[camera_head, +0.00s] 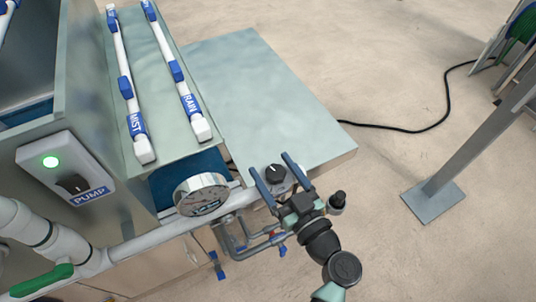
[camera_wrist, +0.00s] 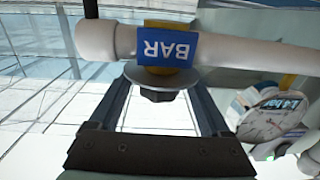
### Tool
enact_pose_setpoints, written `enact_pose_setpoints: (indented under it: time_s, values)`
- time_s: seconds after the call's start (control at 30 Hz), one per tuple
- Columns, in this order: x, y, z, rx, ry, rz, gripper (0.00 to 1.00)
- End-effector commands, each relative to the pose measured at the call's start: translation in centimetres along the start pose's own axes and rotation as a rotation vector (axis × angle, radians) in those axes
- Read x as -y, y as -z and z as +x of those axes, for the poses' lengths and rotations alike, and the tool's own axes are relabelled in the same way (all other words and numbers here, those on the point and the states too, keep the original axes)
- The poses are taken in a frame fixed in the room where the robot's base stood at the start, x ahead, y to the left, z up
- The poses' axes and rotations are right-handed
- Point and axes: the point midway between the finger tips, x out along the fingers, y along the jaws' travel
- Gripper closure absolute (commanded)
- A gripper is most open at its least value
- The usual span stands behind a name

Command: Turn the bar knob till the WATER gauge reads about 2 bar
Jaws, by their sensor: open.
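The bar knob (camera_head: 275,174) is a black knob on a round grey disc at the end of the white pipe. In the wrist view the dark knob (camera_wrist: 156,95) sits under a blue BAR label (camera_wrist: 167,48). My gripper (camera_head: 272,172) is open, one finger on each side of the knob; I cannot tell whether either finger touches it. The water gauge (camera_head: 201,194) is a round silver dial left of my gripper. It also shows tilted in the wrist view (camera_wrist: 270,115). Its needle is too small to read.
A PUMP switch box (camera_head: 66,170) with a lit green lamp is at the left. White MIST (camera_head: 131,95) and RAIN (camera_head: 178,75) pipes lie above the gauge. A green-handled valve (camera_head: 42,282) is at lower left. Thin pipes with small blue handles run below my gripper. A metal post stands at right.

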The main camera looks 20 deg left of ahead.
Motion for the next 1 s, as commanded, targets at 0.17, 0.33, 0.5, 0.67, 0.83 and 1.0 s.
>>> enact_pose_setpoints:
  time_s: [0.17, 0.33, 0.5, 0.67, 0.83, 1.0]
  values:
    - [0.0, 0.1, 2.0, 0.0, 0.0, 0.0, 0.19]
    - [0.0, 0.0, 2.6, 0.0, -0.001, 0.0, 0.19]
    - [0.0, 0.0, 2.6, 0.0, -0.001, -0.001, 0.19]
    - [0.0, 0.0, 2.6, 0.0, -0.001, 0.0, 0.4]
    - [0.0, 0.0, 2.6, 0.0, -0.001, 0.0, 0.71]
    - [0.0, 0.0, 2.5, 0.0, -0.001, 0.0, 1.0]
